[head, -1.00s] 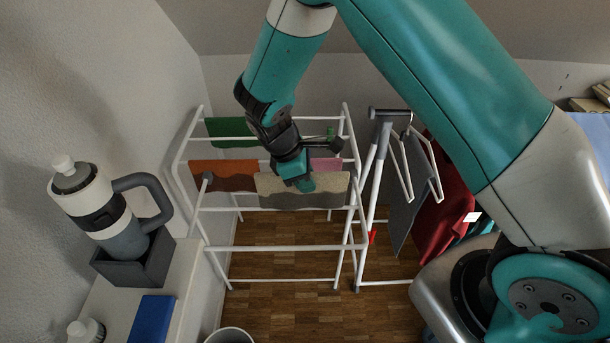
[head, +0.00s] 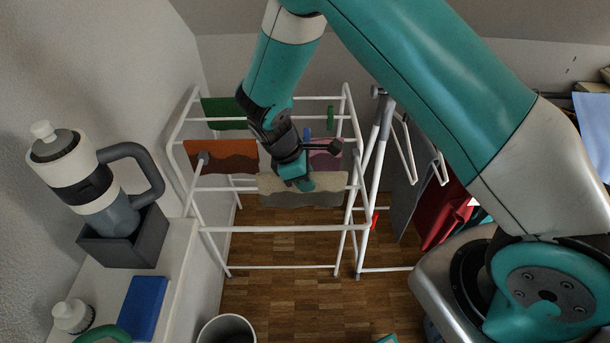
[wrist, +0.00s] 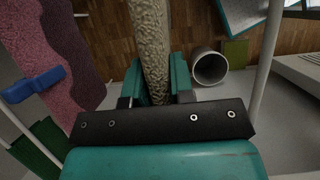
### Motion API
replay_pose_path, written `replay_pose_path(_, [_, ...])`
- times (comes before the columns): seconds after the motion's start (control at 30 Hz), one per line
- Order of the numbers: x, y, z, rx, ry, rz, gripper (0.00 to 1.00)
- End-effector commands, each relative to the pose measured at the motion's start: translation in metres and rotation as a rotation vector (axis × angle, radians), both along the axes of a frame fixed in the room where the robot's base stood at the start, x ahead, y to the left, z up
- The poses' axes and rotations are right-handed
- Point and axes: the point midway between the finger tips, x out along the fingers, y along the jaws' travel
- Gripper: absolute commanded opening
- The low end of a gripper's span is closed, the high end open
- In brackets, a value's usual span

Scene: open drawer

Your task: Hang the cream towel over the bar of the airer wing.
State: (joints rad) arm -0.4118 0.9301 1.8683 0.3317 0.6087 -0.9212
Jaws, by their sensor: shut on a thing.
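The cream towel (head: 312,199) is a speckled strip with a wavy lower edge, held over the airer in the head view. In the wrist view the towel (wrist: 151,40) runs away from between my fingers. My gripper (wrist: 161,88) is shut on it; it also shows in the head view (head: 306,184). The airer (head: 347,180) is a white tube frame. Its front bar (head: 285,228) looks bare and lies below the towel in the head picture. The towel hides part of the frame behind it, and I cannot tell whether it touches a bar.
Green (head: 224,113), orange (head: 215,155) and mauve (head: 325,160) cloths hang on the airer. A blue clip (wrist: 33,84) grips the mauve cloth in the wrist view. A bin (head: 227,330) stands on the floor. A shelf with a large bottle (head: 85,178) is at left; red cloth (head: 447,213) hangs at right.

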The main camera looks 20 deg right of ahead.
Motion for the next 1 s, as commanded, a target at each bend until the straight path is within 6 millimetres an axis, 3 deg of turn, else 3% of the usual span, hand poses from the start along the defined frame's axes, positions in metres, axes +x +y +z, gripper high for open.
replay_pose_path(0.5, [0.0,0.0,-0.036,0.0,0.0,-0.001,0.0])
replay_pose_path(1.0, [0.0,0.0,-0.04,0.0,0.0,-0.001,0.0])
